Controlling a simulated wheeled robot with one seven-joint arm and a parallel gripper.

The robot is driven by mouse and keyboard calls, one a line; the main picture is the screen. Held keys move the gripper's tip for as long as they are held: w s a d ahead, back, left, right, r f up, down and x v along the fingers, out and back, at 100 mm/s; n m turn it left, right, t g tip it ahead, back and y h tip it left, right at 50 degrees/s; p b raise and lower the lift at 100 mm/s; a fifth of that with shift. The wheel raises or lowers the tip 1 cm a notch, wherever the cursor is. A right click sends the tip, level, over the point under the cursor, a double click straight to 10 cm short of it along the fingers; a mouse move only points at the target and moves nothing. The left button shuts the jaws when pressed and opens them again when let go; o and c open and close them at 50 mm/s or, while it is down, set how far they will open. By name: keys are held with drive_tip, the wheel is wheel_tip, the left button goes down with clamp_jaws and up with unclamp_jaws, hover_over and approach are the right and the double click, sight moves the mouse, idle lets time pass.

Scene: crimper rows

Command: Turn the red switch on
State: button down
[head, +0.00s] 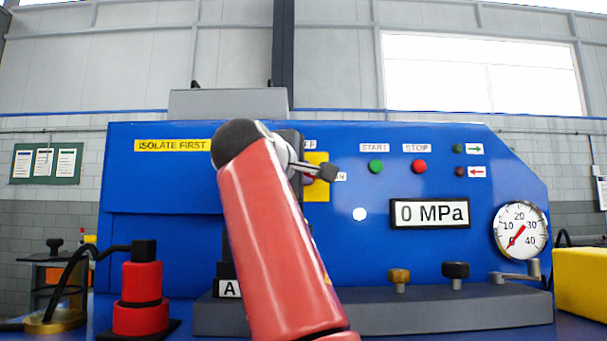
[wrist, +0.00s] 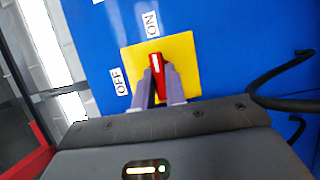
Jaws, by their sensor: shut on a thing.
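The red switch (wrist: 157,66) sits on a yellow plate (wrist: 185,55) on the blue panel. In the wrist view its white-marked end points toward the ON label (wrist: 151,24); the OFF label (wrist: 120,81) is to its left. My gripper (wrist: 160,82) is shut on the switch, one finger on each side of it. In the head view my gripper (head: 325,172) is in front of the yellow plate (head: 317,191), and my arm and gripper hide most of the switch.
Right of the switch are a green start button (head: 376,166), a red stop button (head: 419,166), a 0 MPa display (head: 430,213) and a gauge (head: 520,231). Knobs (head: 455,270) stand on the grey ledge below. A black cable (wrist: 285,102) is right in the wrist view.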

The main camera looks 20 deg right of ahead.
drive_tip(key=shift+f, duration=0.1)
drive_tip(key=c, duration=1.4)
unclamp_jaws()
drive_tip(key=shift+c, duration=0.2)
drive_tip(key=shift+s, duration=0.1)
drive_tip(key=b+v, duration=0.1)
drive_tip(key=v, duration=0.6)
drive_tip(key=shift+s+a, duration=0.2)
drive_tip(key=shift+a, duration=0.15)
